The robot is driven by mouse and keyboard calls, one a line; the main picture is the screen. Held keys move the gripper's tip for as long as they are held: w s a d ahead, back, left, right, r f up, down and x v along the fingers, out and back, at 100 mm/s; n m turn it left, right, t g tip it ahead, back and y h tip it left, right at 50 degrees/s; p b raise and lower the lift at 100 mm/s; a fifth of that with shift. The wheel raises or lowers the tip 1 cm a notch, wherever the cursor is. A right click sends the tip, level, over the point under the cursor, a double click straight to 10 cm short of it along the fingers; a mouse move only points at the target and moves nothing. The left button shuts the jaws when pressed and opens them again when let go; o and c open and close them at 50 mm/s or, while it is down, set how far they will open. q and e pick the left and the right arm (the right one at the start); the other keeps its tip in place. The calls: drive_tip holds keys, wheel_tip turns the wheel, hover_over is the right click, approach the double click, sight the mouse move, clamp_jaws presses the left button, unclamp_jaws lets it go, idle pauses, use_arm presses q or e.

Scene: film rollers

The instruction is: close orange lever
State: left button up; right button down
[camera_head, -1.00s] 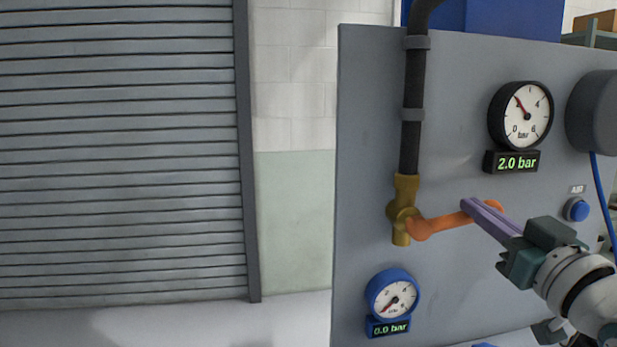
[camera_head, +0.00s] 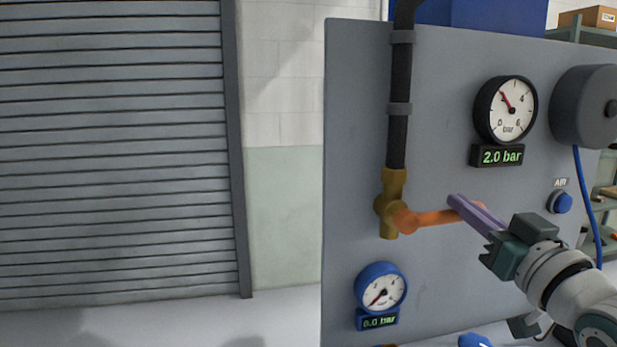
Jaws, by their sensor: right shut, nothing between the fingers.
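The orange lever (camera_head: 430,218) sticks out to the right from the brass valve (camera_head: 391,207) on the grey panel. It lies nearly level, its far end slightly raised. My right gripper (camera_head: 460,202) comes in from the lower right. Its purple fingers are shut with nothing between them. The fingertips overlap the lever near its right end in the picture; I cannot tell whether they touch it. Part of the lever behind the fingers is hidden. My left gripper is not in view.
A dark pipe (camera_head: 400,110) runs up from the valve. A black gauge (camera_head: 506,110) with a 2.0 bar display and a blue gauge (camera_head: 381,288) reading 0.0 bar flank the lever. A blue button (camera_head: 562,203) and grey reel (camera_head: 584,107) are at right. A shutter (camera_head: 110,150) fills the left.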

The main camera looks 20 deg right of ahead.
drive_tip(key=s+a+r+p, duration=0.1)
drive_tip(key=s+a+r, duration=0.1)
drive_tip(key=s, duration=0.7)
drive_tip(key=shift+a, duration=0.1)
idle(0.4)
